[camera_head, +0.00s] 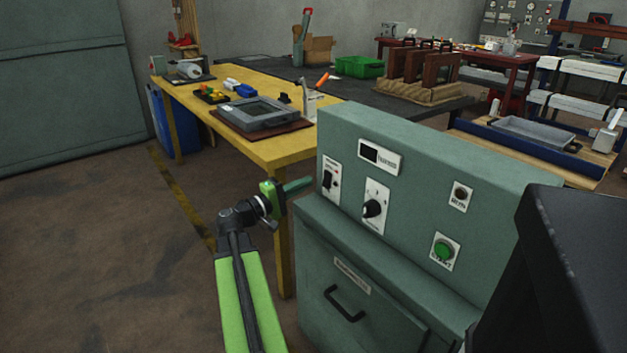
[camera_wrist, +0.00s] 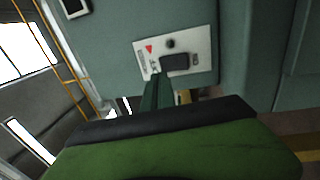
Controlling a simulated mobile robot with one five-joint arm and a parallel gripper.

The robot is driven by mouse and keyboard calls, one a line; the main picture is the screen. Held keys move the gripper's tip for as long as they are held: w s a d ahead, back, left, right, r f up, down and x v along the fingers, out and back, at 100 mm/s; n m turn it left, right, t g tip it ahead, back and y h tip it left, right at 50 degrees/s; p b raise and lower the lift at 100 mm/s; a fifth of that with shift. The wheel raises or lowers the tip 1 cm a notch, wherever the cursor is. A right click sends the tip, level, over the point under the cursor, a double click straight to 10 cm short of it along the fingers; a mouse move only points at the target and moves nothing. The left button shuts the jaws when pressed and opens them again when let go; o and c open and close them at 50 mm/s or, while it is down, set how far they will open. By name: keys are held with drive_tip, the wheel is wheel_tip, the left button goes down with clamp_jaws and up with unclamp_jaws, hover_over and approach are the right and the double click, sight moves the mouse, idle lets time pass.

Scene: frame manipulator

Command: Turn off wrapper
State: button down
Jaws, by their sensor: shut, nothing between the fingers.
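The wrapper machine (camera_head: 440,150) is a grey-green cabinet at the centre right of the head view. Its front panel has a black rocker switch (camera_head: 328,179) on a white plate at the left, a black knob (camera_head: 373,208), a small display (camera_head: 378,157) and a green button (camera_head: 442,250). My gripper (camera_head: 308,183) is shut and empty, just left of the switch plate. In the wrist view the fingertips (camera_wrist: 158,82) are close to the switch (camera_wrist: 175,62), beside its edge. I cannot tell whether they touch it.
A yellow table (camera_head: 262,150) with a grey tray device (camera_head: 262,113) stands behind my gripper. A drawer with a black handle (camera_head: 345,303) is below the panel. A dark box shape (camera_head: 580,270) fills the lower right. The floor at left is clear.

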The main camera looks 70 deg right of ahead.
drive_tip(key=w+a+r, duration=0.1)
drive_tip(key=w+a, duration=0.3)
drive_tip(key=a, duration=0.3)
drive_tip(key=shift+w+a+r+p, duration=0.15)
drive_tip(key=shift+w+p, duration=0.1)
drive_tip(key=shift+p, duration=0.2)
drive_tip(key=w+a+f+n+t+h, duration=0.1)
drive_tip(key=w+a+n+t, duration=0.15)
drive_tip(key=w+a, duration=0.35)
drive_tip(key=w+a+f+n+t, duration=0.1)
drive_tip(key=w+a+t, duration=0.25)
drive_tip(key=w, duration=0.45)
drive_tip(key=w+a+f+n+t+y, duration=0.1)
drive_tip(key=w+a+f+t+y, duration=0.2)
drive_tip(key=w+a+f, duration=0.65)
drive_tip(key=w+a+f+n+t+y, duration=0.1)
drive_tip(key=a+f+y, duration=0.4)
drive_tip(key=a, duration=0.7)
drive_tip(key=a+f+y, duration=0.4)
drive_tip(key=a+f, duration=0.1)
drive_tip(key=a, duration=0.7)
drive_tip(key=w+a+f+n+t+y, duration=0.1)
drive_tip(key=a+f+y, duration=0.4)
drive_tip(key=a, duration=0.8)
wheel_tip(320, 180, up, 31)
drive_tip(key=p, duration=3.1)
drive_tip(key=shift+s+f, duration=0.15)
drive_tip(key=shift+s, duration=0.15)
